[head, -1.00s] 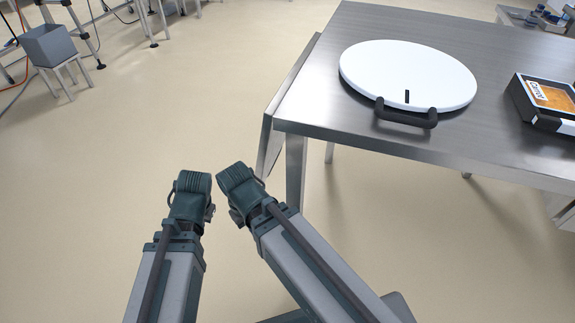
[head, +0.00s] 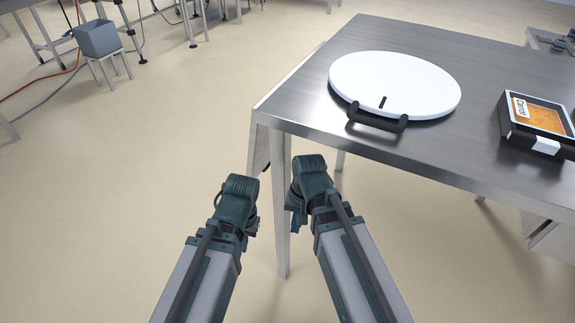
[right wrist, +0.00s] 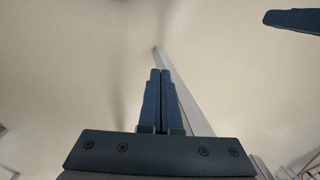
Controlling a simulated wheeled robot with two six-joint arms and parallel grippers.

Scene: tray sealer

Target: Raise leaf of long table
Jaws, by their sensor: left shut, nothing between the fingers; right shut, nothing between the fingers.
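The long table (head: 440,150) has a brushed steel top and stands at the right in the head view. Its leaf (head: 261,150) hangs down at the left end, seen nearly edge-on below the corner and partly hidden by the table leg. My left gripper (head: 247,226) is left of the table leg, below the leaf, with its fingers mostly hidden by the wrist. My right gripper (head: 297,219) is just right of the leg, in front of the table. In the right wrist view its fingers (right wrist: 160,76) are shut and empty.
A white round lid (head: 395,82) with a black handle (head: 376,118) lies on the table. A black tray with an orange label (head: 540,113) is at its right. A grey bin (head: 97,38) stands on a stool at the far left.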

